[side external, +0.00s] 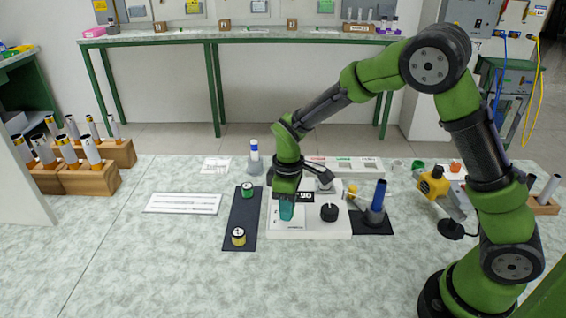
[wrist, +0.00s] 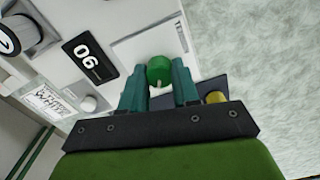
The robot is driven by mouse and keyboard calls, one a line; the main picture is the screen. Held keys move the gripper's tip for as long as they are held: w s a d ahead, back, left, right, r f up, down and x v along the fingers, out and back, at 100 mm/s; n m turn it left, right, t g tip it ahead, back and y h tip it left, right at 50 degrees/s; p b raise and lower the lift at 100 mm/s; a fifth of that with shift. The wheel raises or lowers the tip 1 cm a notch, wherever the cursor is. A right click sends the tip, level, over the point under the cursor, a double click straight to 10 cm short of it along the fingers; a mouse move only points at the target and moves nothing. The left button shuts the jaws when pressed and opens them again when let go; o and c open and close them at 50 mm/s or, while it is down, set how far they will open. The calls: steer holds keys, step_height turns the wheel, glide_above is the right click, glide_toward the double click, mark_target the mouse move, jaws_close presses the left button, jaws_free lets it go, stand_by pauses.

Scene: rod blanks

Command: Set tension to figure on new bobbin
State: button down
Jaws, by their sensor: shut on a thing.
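The white machine (side external: 310,228) stands mid-table with a black two-digit display (side external: 305,195). The display also shows in the wrist view (wrist: 90,58), its digits looking like 06 or 90; I cannot tell which way up they read. My gripper (side external: 286,212) is over the machine's left part. In the wrist view my gripper (wrist: 160,88) is shut on a green knob (wrist: 159,68) with a pale pointer mark. A black knob (side external: 329,212) is on the machine's right. A green bobbin (side external: 248,190) and a yellow-and-black bobbin (side external: 239,236) stand on a dark mat (side external: 241,215).
A blue rod (side external: 378,196) stands on a dark pad at the machine's right. A yellow device (side external: 433,186) is farther right. A lined white sheet (side external: 183,204) lies left, and wooden blocks with rods (side external: 90,180) stand at far left. The front of the table is clear.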

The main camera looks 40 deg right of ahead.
steer(key=m, duration=0.5)
steer(key=shift+m, duration=0.3)
steer(key=m, duration=0.5)
steer(key=shift+m, duration=0.4)
steer(key=shift+r, duration=0.1)
steer(key=c, duration=0.8)
jaws_free()
step_height(320, 180, up, 17)
steer(key=shift+f, duration=0.1)
